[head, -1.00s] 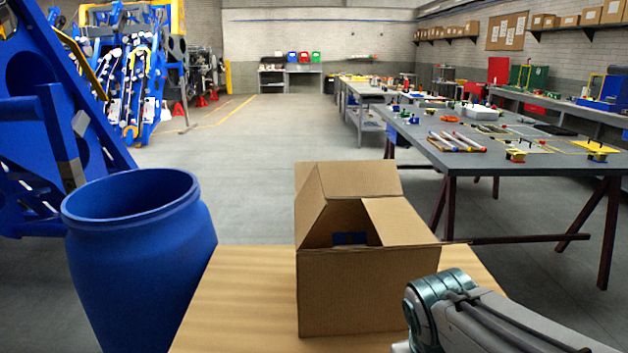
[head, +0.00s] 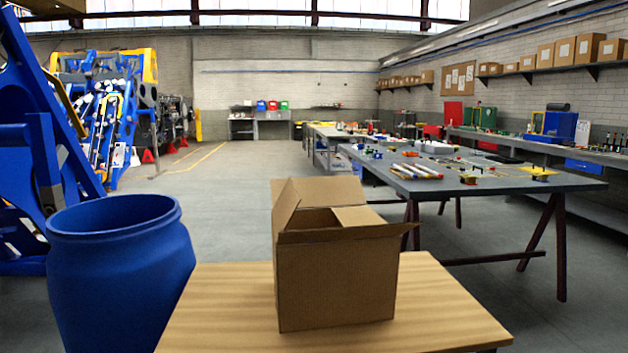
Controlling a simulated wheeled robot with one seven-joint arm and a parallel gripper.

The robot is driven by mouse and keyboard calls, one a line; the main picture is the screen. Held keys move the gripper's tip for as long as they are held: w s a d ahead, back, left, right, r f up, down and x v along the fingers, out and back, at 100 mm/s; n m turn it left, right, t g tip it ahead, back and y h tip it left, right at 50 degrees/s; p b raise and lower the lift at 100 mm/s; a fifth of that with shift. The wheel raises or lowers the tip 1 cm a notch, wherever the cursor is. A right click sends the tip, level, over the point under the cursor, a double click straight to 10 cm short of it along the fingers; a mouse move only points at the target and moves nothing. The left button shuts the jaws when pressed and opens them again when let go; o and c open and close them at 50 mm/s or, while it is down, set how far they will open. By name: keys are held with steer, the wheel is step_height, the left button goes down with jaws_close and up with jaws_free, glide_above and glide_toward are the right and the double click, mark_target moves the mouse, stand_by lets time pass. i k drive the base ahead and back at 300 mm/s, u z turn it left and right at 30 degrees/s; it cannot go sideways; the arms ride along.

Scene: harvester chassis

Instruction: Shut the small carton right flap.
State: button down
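The small brown carton (head: 335,285) stands upright on a light wooden table, with its top partly open. Its left flap (head: 286,207) stands up and leans. A back flap (head: 328,190) stands up behind the opening. The right flap (head: 352,215) appears folded inward over the right part of the opening; its exact angle is hard to tell from this low view. The front flap (head: 345,233) is seen almost edge-on and juts out past the right side. The carton's inside is mostly hidden. My gripper is not in view.
The wooden table top (head: 220,300) is bare around the carton. A blue open barrel (head: 120,285) stands close at the left. A grey workbench (head: 480,185) with tools stands behind at the right. Blue machine frames (head: 30,160) stand at the far left.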

mark_target(288, 200)
steer(key=z, duration=0.2)
steer(key=i, duration=0.7)
steer(key=u, duration=1.05)
